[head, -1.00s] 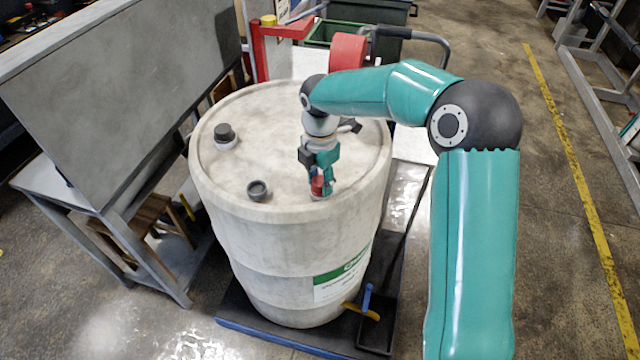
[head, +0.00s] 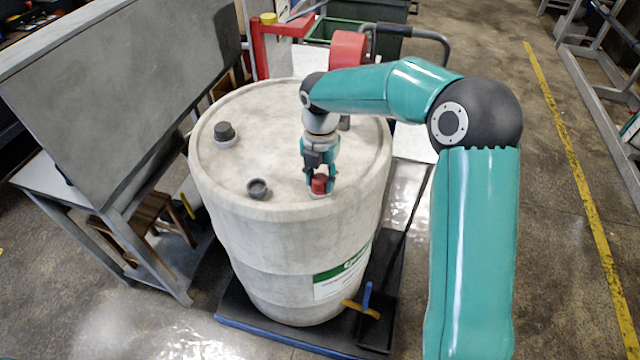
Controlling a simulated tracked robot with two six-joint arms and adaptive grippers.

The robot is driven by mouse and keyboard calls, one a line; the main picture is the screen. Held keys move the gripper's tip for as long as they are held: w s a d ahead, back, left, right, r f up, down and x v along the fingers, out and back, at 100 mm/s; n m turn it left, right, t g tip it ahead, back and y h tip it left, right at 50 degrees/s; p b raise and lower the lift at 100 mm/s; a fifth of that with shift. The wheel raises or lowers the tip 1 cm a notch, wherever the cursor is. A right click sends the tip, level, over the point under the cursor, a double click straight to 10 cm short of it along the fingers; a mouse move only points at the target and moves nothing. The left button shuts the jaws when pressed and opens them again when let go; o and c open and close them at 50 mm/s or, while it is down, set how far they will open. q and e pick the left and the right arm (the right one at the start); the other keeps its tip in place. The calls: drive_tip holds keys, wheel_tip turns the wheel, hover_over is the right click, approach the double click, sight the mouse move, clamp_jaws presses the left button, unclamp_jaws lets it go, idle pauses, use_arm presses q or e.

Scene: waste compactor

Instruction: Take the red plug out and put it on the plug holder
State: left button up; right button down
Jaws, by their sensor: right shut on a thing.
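The red plug (head: 319,184) is at the front right of the top of a pale drum (head: 270,235). My right gripper (head: 319,180) points down over it, with a finger on either side, and is shut on it. The plug looks seated at its opening in the drum top; whether it is raised at all I cannot tell. A dark grey cup-like fitting (head: 258,188) on the drum's front edge may be the plug holder. My left gripper is not in view.
A black cap (head: 224,132) stands on the drum's left. A grey panel (head: 120,90) on a table is at the left. A red roll-shaped part (head: 348,50) and cart handle (head: 420,38) are behind. The middle of the drum top is clear.

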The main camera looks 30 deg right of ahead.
drive_tip(key=n, duration=0.5)
idle(0.3)
drive_tip(key=n, duration=0.5)
drive_tip(key=c, duration=0.6)
unclamp_jaws()
